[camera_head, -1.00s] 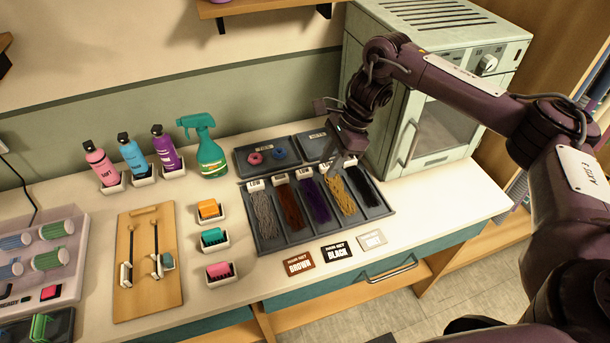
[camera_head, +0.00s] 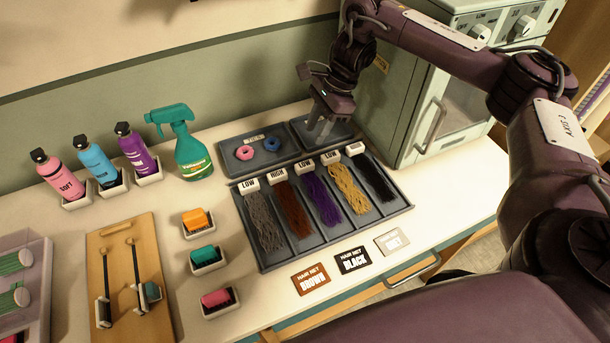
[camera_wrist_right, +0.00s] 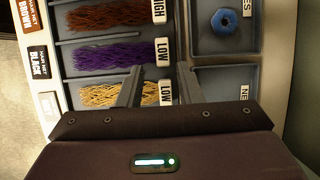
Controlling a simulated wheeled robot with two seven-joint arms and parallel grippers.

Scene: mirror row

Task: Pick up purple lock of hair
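The purple lock of hair (camera_head: 323,199) lies in the middle compartment of a dark tray (camera_head: 296,259), with a white tag marked LOW at its top end. It also shows in the right wrist view (camera_wrist_right: 112,56), lying across the picture beyond the fingertips. My right gripper (camera_head: 318,131) is above the back edge of the tray, behind the tags. In the right wrist view its two fingers (camera_wrist_right: 160,78) are apart with nothing between them, over the blond lock's tag end. My left gripper is not in view.
Grey (camera_head: 265,222), auburn (camera_head: 294,210), blond (camera_head: 349,189) and black (camera_head: 376,179) locks lie in the neighbouring compartments. A small tray (camera_head: 237,168) with pink and blue rings stands behind. A spray bottle (camera_head: 188,150) is left of it. A pale oven-like cabinet (camera_head: 412,100) stands close on the right.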

